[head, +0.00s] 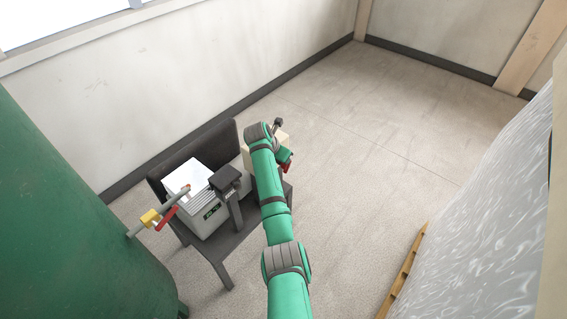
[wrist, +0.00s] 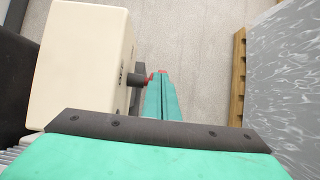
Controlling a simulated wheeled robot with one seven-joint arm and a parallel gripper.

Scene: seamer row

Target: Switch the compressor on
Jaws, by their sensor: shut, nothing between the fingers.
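A cream box (wrist: 85,60) fills the upper left of the wrist view. A dark knob or switch (wrist: 137,77) sticks out of its right face, beside small lettering I cannot read. I take this box for part of the compressor; the head view shows only a bit of it (head: 282,140) behind my arm. My gripper (wrist: 160,74) has green fingers with red tips, shut with nothing between them, just right of the dark knob. I cannot tell whether they touch it. The gripper also shows in the head view (head: 288,163), partly hidden by my arm. The knob's setting is not readable.
A dark stand (head: 232,245) carries a grey-white machine (head: 205,220) with a black upright part (head: 228,185). A large green tank (head: 70,220) with a yellow and red valve (head: 155,218) is at left. A wrapped pallet load (head: 480,220) stands at right. Floor between is clear.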

